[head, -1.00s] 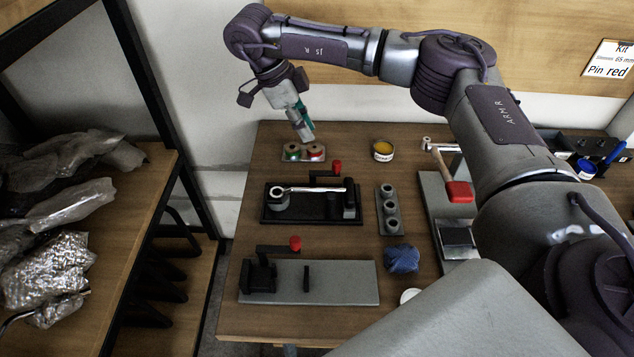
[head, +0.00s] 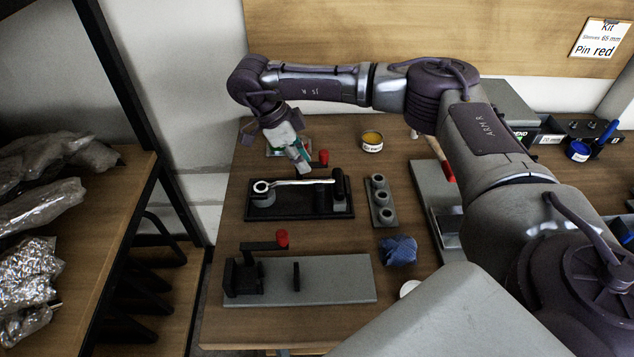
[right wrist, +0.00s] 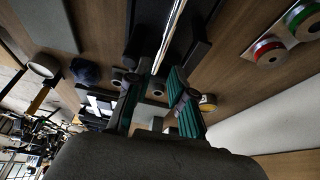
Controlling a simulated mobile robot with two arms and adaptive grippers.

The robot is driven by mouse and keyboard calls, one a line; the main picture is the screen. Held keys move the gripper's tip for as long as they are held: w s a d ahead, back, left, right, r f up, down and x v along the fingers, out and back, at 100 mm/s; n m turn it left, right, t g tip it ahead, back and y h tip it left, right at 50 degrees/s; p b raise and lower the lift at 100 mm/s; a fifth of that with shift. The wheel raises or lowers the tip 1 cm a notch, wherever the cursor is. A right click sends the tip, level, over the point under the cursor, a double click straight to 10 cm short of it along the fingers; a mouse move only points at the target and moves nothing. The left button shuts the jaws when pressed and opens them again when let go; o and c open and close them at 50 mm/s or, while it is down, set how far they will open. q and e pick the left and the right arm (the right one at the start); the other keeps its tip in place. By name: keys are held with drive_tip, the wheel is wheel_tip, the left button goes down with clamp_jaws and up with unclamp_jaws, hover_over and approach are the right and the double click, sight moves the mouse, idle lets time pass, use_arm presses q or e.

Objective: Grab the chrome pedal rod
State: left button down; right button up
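The chrome pedal rod (head: 305,182) is a long shiny rod with a ring at its left end. It lies across a black fixture (head: 300,210) on the wooden table. My right gripper (head: 303,165), with green-lined fingers, is just above and behind the rod's middle in the head view. In the right wrist view its fingers (right wrist: 161,70) are apart with nothing gripped, and the rod (right wrist: 172,32) runs just beyond the gap between the tips. I cannot tell whether they touch it. My left gripper is out of view.
A grey sleeve block (head: 380,203), blue cloth (head: 398,251) and yellow tin (head: 372,141) are to the right. A grey plate with a clamp (head: 335,278) lies in front. Red (right wrist: 268,50) and green spools (right wrist: 299,14) show in the wrist view.

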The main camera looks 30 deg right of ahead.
sight(315, 180)
drive_tip(key=shift+x, duration=1.2)
drive_tip(key=shift+s+d+f+p, duration=0.2)
drive_tip(key=shift+f+p, duration=0.1)
drive_tip(key=shift+p, duration=0.1)
drive_tip(key=p+x, duration=0.1)
drive_tip(key=x, duration=0.3)
drive_tip(key=shift+w, duration=0.1)
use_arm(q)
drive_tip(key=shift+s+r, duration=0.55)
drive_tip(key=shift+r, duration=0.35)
use_arm(e)
drive_tip(key=shift+f, duration=0.1)
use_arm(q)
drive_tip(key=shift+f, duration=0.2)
use_arm(e)
drive_tip(key=shift+f, duration=0.25)
clamp_jaws()
